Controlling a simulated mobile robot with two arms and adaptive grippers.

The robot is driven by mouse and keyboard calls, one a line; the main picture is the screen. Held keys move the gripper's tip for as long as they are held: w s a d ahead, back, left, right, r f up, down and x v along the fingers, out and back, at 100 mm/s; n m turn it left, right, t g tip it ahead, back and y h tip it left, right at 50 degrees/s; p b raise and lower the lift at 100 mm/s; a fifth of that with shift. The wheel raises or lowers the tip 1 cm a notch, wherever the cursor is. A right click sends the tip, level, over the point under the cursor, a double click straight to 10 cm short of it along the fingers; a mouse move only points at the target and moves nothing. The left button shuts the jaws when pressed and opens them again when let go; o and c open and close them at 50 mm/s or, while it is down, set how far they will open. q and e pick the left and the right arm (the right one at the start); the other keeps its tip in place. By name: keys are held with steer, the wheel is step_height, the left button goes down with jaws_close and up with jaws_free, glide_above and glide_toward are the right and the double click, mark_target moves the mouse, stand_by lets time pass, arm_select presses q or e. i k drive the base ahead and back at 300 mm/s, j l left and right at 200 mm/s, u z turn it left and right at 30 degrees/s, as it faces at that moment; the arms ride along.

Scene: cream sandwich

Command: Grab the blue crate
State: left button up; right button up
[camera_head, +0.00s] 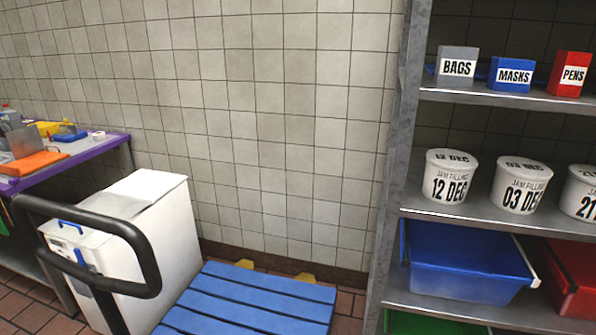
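The blue crate (462,282) sits on a lower metal shelf at the right of the head view, under the shelf of white tubs. Its open top shows, and it looks empty as far as I can see inside. A red crate (577,298) is beside it on the right and is cut off by the picture's edge. Neither of my grippers is in view.
The grey rack's upright (396,150) stands left of the blue crate. White tubs (451,178) stand above it. A green crate (430,323) shows below. A blue slatted pallet (250,300), white machine (160,225), black looped handle (140,245) and purple table (100,146) lie left.

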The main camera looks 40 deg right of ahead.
mark_target(484, 266)
steer(key=z, duration=2.25)
